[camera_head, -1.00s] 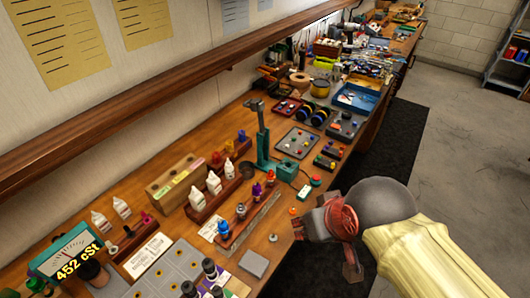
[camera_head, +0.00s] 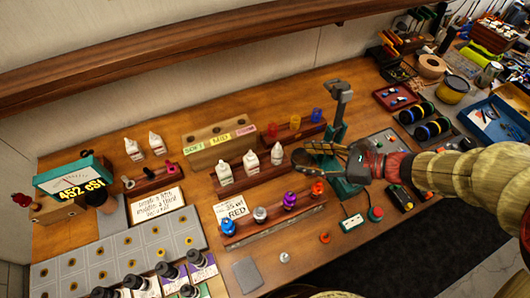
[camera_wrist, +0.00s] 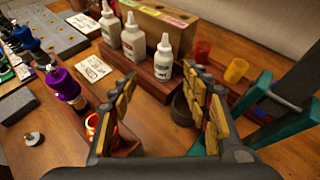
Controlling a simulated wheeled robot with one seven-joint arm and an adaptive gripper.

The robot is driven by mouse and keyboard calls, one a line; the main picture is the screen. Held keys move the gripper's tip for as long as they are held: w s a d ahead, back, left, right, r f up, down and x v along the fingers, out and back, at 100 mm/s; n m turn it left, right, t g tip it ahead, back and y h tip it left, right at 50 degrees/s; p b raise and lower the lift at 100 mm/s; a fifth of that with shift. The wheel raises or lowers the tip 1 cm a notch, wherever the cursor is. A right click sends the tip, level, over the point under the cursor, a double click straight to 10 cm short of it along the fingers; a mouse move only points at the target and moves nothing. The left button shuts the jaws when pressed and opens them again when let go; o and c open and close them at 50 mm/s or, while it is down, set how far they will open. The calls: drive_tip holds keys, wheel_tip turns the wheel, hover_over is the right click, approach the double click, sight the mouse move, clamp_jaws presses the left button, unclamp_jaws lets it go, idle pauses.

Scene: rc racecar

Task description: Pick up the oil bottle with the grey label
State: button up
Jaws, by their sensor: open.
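Three white bottles stand in a dark red wooden rack: left (camera_head: 224,173), middle (camera_head: 251,163) and right (camera_head: 277,155). The wrist view shows them too: left (camera_wrist: 110,26), middle (camera_wrist: 134,42) and right (camera_wrist: 163,60). Their labels look pale with small print; I cannot tell which is grey. Two more white bottles (camera_head: 133,150) (camera_head: 157,144) stand farther left. My gripper (camera_head: 312,158) is open and empty, to the right of the rack. In the wrist view its fingers (camera_wrist: 162,85) spread apart, with the right bottle beyond the gap, untouched.
A teal stand (camera_head: 338,130) rises close behind my gripper. A rack of coloured shock parts (camera_head: 275,214) lies in front of the bottles. Several black-capped bottles (camera_head: 168,270) stand at the lower left.

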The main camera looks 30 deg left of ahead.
sight(281, 163)
drive_tip(key=shift+m, duration=0.6)
drive_tip(key=b+x, duration=0.1)
drive_tip(key=x, duration=0.2)
drive_tip(key=f+b+x, duration=0.1)
drive_tip(key=x, duration=0.2)
drive_tip(key=b+x, duration=0.1)
drive_tip(key=x, duration=0.2)
drive_tip(key=shift+w+d+f, duration=0.25)
drive_tip(key=shift+w, duration=0.05)
drive_tip(key=shift+a+f, duration=0.1)
drive_tip(key=shift+a, duration=0.35)
drive_tip(key=shift+c, duration=0.2)
drive_tip(key=c, duration=1.1)
clamp_jaws()
